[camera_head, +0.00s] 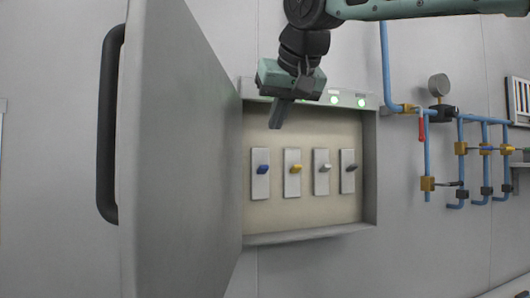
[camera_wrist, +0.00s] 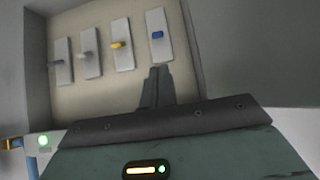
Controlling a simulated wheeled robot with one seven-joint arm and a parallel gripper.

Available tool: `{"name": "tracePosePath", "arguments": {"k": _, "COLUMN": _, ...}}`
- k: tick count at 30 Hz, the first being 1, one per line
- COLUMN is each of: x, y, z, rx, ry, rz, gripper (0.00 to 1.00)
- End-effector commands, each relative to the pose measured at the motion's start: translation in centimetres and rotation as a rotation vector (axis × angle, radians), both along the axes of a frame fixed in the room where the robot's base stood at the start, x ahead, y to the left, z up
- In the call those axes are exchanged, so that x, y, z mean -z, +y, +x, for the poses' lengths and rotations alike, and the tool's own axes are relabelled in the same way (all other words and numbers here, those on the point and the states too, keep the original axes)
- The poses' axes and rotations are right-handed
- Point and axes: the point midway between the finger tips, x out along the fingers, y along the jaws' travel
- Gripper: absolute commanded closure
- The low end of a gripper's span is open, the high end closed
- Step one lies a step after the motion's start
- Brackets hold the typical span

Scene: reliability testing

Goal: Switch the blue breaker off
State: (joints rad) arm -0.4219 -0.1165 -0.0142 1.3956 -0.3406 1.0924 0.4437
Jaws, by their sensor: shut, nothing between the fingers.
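The blue breaker (camera_head: 263,169) is the leftmost switch in the open wall box, on a pale upright plate. It also shows in the wrist view (camera_wrist: 157,35), at the right end of the row, which appears turned over there. My gripper (camera_head: 275,124) is shut and empty, above the blue breaker and a little to its right in the head view. In the wrist view the closed fingertips (camera_wrist: 157,72) point toward the blue breaker's plate, with a visible gap to the lever. Whether the lever stands on or off is hard to tell.
Yellow (camera_head: 296,168), white (camera_head: 325,168) and grey (camera_head: 350,168) breakers stand in the same row. The box door (camera_head: 185,150) is swung open at the left, with a black handle (camera_head: 109,123). Green lights line the box top. Blue pipes (camera_head: 426,150) with valves are at the right.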

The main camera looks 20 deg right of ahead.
Motion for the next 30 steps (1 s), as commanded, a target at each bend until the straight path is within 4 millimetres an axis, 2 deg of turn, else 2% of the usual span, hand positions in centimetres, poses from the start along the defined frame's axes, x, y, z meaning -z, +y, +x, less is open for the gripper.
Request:
{"name": "tracePosePath", "arguments": {"k": 8, "x": 0.9, "y": 0.0, "z": 1.1, "rx": -0.001, "ry": 0.004, "rz": -0.002, "gripper": 1.00}}
{"name": "tracePosePath", "arguments": {"k": 21, "x": 5.7, "y": 0.0, "z": 6.4, "rx": -0.001, "ry": 0.005, "rz": -0.001, "gripper": 1.00}}
{"name": "tracePosePath", "arguments": {"k": 30, "x": 6.8, "y": 0.0, "z": 7.4, "rx": -0.003, "ry": 0.002, "rz": 0.000, "gripper": 1.00}}
